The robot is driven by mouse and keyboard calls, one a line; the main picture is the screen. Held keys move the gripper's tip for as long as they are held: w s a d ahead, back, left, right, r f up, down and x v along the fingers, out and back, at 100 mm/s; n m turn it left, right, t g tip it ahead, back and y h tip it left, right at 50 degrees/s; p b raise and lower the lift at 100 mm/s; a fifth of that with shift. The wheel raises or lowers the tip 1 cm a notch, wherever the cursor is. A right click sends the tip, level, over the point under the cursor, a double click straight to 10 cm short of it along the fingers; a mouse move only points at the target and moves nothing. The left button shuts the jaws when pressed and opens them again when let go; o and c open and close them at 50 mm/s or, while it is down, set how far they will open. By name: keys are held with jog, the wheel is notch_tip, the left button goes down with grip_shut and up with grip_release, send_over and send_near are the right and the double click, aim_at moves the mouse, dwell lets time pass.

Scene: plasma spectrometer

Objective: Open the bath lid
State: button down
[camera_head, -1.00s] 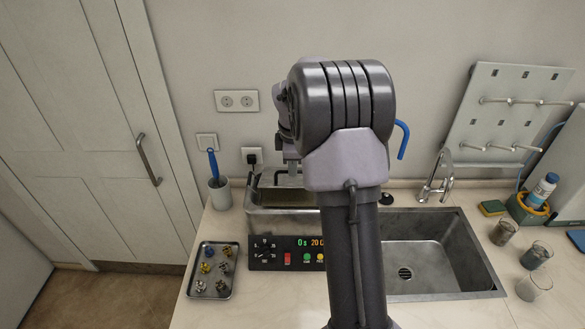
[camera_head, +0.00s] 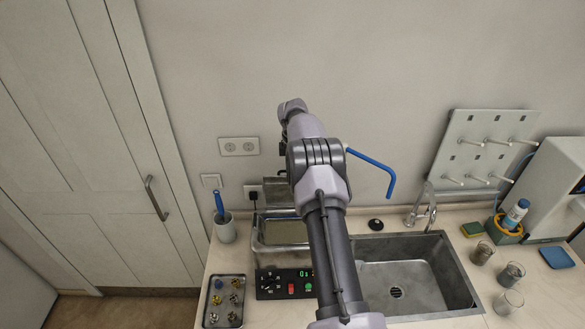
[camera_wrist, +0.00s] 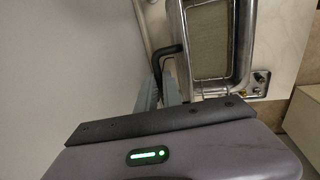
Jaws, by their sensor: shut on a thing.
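The bath (camera_head: 280,236) is a metal tank behind its black control panel, with its rectangular opening uncovered. The bath lid (camera_head: 278,190) is a grey metal plate raised at the back of the bath, close to the wall. My arm hides its right part. In the wrist view the bath's frame and opening (camera_wrist: 208,42) show at the top. A black bent handle (camera_wrist: 167,52) is beside it. My gripper (camera_wrist: 165,82) is shut on the lid by this handle; its body covers the lower part, and the exact grip is mostly hidden. In the head view my arm hides the fingers.
The control panel (camera_head: 284,284) is in front of the bath. A tray (camera_head: 209,319) of small parts and a cup (camera_head: 226,232) with a blue-handled tool stand left. The sink (camera_head: 440,262) is right, with a tap (camera_head: 428,205). The wall is close behind.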

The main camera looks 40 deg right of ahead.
jog(key=shift+w+d+f+p, duration=0.25)
jog(key=shift+w+d+p, duration=0.15)
jog(key=shift+w+p, duration=0.25)
jog(key=c, duration=1.5)
grip_release()
jog(key=shift+w, duration=0.15)
jog(key=shift+r, duration=0.1)
notch_tip(320, 180, up, 17)
jog(key=s+a, duration=0.2)
jog(key=shift+s+b, duration=0.4)
jog(key=shift+b, duration=0.05)
